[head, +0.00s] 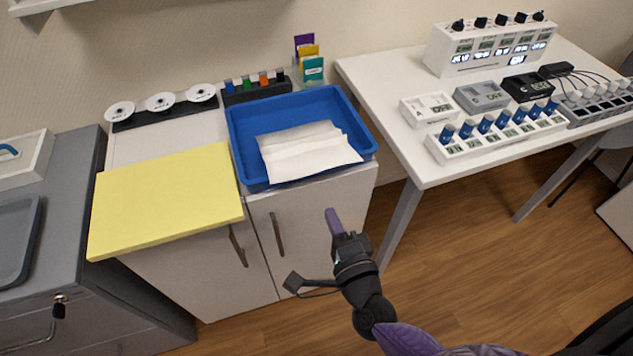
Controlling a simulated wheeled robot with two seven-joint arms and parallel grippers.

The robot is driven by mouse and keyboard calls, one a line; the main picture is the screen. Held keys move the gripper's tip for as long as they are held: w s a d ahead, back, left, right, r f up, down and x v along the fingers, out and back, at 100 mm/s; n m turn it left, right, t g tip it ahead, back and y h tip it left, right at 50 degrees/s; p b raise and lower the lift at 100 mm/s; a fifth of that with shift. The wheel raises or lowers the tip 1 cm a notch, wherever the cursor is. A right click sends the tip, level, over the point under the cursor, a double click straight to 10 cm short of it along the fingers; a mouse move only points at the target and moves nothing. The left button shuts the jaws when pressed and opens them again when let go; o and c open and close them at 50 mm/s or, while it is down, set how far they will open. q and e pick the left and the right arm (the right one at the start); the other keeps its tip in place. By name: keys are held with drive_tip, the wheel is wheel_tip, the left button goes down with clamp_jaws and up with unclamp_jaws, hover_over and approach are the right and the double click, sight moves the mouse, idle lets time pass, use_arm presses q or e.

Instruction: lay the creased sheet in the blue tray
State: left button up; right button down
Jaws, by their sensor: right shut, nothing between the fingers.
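The white creased sheet (312,158) lies in the blue tray (362,132), with fold lines running across it. Its lower right part reaches close to the tray's front wall. The tray sits on top of a white cabinet (318,208). My right gripper (333,214) is in front of the cabinet, below the tray and apart from the sheet. It is shut and empty. My left gripper is not in view.
A yellow board (165,198) lies left of the tray and overhangs the cabinet's front edge. A rack of coloured markers (255,87) stands behind the tray. A white table (420,158) with several devices is at right. Open floor lies in front.

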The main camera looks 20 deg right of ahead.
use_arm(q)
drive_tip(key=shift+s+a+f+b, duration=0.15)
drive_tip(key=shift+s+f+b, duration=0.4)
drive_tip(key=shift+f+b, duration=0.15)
use_arm(e)
drive_tip(key=shift+w+a, duration=0.15)
drive_tip(key=shift+w, duration=4.2)
